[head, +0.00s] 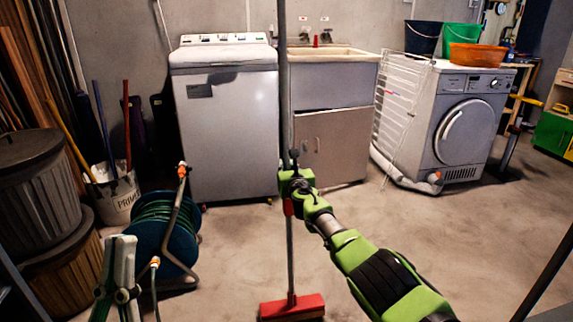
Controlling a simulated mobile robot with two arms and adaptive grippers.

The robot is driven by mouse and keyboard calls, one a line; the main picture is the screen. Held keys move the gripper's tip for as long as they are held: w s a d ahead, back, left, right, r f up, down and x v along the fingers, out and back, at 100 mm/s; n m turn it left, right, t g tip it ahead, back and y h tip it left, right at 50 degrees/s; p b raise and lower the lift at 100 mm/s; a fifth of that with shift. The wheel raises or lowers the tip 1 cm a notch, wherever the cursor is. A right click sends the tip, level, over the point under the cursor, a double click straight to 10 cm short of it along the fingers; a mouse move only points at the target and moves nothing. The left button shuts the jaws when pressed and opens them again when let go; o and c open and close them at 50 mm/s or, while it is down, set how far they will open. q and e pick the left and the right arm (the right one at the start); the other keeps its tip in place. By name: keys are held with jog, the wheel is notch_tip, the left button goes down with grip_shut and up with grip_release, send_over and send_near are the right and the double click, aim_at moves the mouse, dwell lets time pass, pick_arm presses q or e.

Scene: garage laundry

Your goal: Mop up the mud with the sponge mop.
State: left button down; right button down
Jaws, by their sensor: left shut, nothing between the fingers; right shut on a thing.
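The sponge mop has a long dark upright pole and a red head (290,306), which is low at the bottom edge of the head view, in front of the washer. My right gripper (291,175), bright green, is shut around the pole about midway up. The pole stands nearly vertical and its top runs out of the picture. I cannot tell whether the head touches the floor. My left gripper (121,246) is at the lower left, pointing up, shut and empty, beside a hose reel. I cannot make out a distinct mud patch; the floor only shows faint stains.
A hose reel (163,232), a bucket with poles (117,202) and a lidded bin (38,190) crowd the left. A top-loading washer (228,130), sink cabinet (333,140), drying rack (396,110) and front-loader (462,130) line the wall. Concrete floor (450,235) is open at the right.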

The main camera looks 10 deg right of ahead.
jog(key=shift+r, duration=0.35)
jog(key=shift+s+r+p, duration=0.2)
jog(key=shift+r+p, duration=0.25)
jog(key=shift+p, duration=0.65)
jog(key=shift+s+r+p, duration=0.2)
jog(key=shift+r+p, duration=0.3)
jog(key=shift+p, duration=0.45)
pick_arm(q)
jog(key=w+f+g+y, duration=0.2)
jog(key=w+f+g, duration=0.2)
jog(key=f, duration=0.5)
jog(key=w+f+g+y, duration=0.2)
jog(key=w+f+g, duration=0.2)
jog(key=f+g, duration=0.3)
jog(key=shift+w+f, duration=0.2)
jog(key=shift+f, duration=1.3)
jog(key=shift+a, duration=0.1)
pick_arm(e)
jog(key=shift+s, duration=0.1)
